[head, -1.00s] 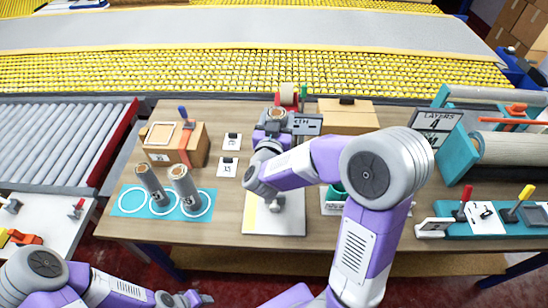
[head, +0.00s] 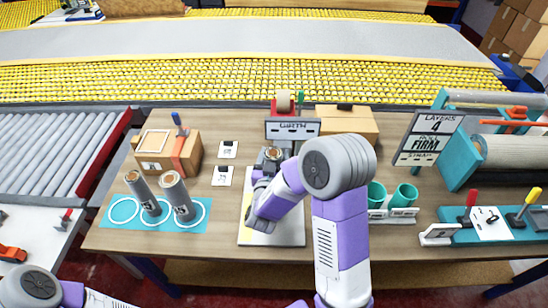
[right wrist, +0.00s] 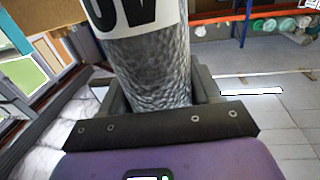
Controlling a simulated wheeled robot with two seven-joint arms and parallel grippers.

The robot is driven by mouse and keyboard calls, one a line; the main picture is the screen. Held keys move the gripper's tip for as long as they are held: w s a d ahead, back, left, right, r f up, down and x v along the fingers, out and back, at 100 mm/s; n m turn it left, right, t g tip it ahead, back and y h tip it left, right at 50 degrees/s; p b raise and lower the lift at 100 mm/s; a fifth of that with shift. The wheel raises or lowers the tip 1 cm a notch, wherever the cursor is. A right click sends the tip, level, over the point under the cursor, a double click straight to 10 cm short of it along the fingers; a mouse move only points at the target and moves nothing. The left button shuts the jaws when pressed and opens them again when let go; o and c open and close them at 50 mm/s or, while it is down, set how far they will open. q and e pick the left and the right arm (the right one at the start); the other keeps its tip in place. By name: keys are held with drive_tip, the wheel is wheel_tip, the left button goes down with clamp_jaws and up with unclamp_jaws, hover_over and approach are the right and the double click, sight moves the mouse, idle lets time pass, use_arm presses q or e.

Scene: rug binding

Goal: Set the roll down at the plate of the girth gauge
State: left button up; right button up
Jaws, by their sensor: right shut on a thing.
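The grey roll (head: 271,160), with a brown core end facing up, stands about upright in my right gripper (head: 264,180). In the right wrist view the speckled roll (right wrist: 155,70), with a black-and-white label, sits between the two dark fingers. The girth gauge has a pale grey plate (head: 275,236) with a yellow strip along its left side, and a sign (head: 292,130) behind it. The roll is over the far part of the plate, in front of the sign. My wrist hides its lower end, so I cannot tell whether it touches the plate. My left gripper is out of view.
Two grey rolls (head: 174,192) stand on a blue mat (head: 190,226) with white rings at the left.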

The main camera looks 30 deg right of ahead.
drive_tip(key=shift+f, duration=0.15)
drive_tip(key=o, duration=1.4)
drive_tip(key=shift+r, duration=0.2)
drive_tip(key=p+v, duration=0.9)
drive_tip(key=v, duration=0.3)
drive_tip(key=shift+p, duration=0.35)
